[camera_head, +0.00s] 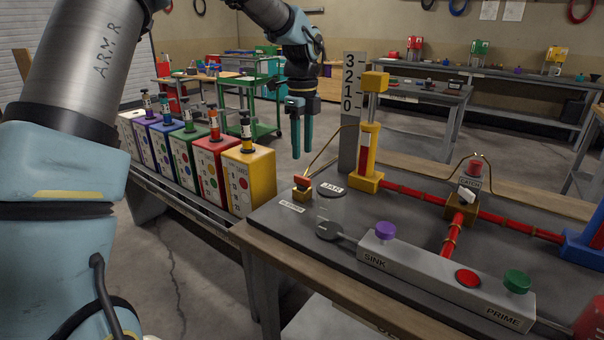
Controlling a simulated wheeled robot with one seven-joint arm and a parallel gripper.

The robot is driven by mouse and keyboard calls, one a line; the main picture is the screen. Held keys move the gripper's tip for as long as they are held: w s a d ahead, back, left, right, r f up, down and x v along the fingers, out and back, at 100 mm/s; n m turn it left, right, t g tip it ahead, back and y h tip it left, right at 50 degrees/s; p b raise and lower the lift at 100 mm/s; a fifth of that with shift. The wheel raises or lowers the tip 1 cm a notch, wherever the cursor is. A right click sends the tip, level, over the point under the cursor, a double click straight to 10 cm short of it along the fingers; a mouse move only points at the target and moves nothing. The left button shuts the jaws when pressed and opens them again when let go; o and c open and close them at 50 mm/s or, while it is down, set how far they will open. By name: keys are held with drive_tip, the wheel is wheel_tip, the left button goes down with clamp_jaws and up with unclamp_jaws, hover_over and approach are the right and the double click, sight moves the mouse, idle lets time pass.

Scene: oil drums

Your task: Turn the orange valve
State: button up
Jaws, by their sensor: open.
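My gripper (302,150) hangs above the gap between the drum row and the workbench, its two teal fingers pointing down, apart and empty. No part is clearly marked as the orange valve. A small orange-red piece (302,186) sits at the bench's left corner, below the gripper and apart from it. A brown-gold block (461,208) joins the red pipes and has a white lever on top. A box-shaped red drum (209,170) carries an orange-red fitting (213,123). A yellow drum (249,180) stands beside it.
A grey panel (420,275) with purple (385,231) and green (516,281) knobs lies at the bench front. A yellow column (370,145) and numbered gauge board (350,105) rise behind. More drums stand left. A green cart (250,95) is farther back.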

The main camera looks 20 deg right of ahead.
sight(302, 177)
wheel_tip(302, 177, down, 8)
drive_tip(key=shift+p, duration=0.6)
clamp_jaws()
